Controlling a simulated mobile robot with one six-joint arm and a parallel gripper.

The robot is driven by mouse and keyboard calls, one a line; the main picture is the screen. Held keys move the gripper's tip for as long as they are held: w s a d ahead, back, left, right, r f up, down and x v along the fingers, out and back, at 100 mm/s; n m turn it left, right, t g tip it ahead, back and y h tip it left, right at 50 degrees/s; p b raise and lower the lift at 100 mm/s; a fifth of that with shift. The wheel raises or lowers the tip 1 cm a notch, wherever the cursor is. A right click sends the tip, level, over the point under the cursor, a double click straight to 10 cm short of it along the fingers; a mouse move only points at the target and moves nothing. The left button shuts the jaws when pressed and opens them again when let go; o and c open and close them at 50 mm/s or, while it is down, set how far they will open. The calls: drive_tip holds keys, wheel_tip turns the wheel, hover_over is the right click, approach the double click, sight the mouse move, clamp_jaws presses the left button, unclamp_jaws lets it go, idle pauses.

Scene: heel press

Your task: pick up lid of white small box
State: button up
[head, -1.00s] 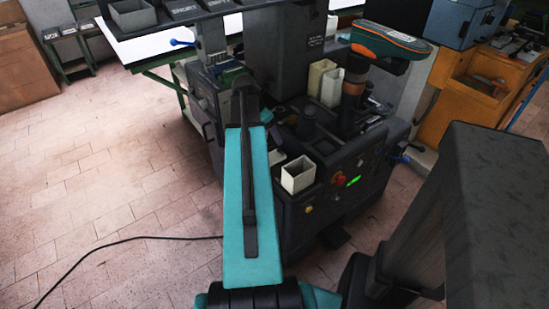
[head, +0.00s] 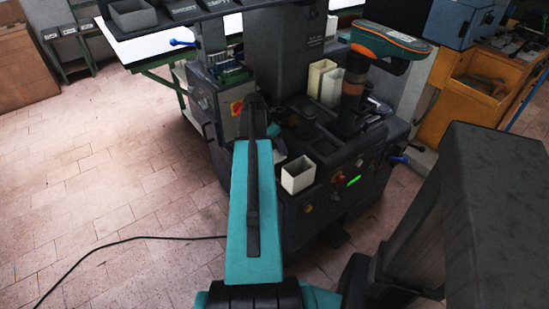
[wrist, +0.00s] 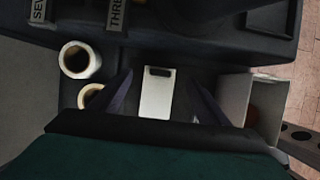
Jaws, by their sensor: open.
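A flat white plate with a dark slot near its upper edge, which looks like the lid (wrist: 157,100), shows in the middle of the wrist view. My gripper (wrist: 162,97) is open, with one dark finger to the left of the plate and one to the right. I cannot tell how far above it the fingers are. A pale open box (wrist: 235,96) stands to the right, with something brown inside. In the head view a small white open box (head: 298,175) stands on the machine's front. My arm hides the lid and the fingertips there.
Two pale rolls, one upper (wrist: 80,60) and one lower (wrist: 90,97), stand left of the fingers. A dark ledge with labels (wrist: 115,14) lies beyond the plate. In the head view tall cream bins (head: 323,82) and a teal-orange machine head (head: 390,42) stand behind.

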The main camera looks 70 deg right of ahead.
sight(278, 157)
drive_tip(key=shift+x, duration=2.6)
drive_tip(key=shift+s, duration=0.1)
drive_tip(key=shift+c, duration=0.3)
drive_tip(key=c, duration=0.9)
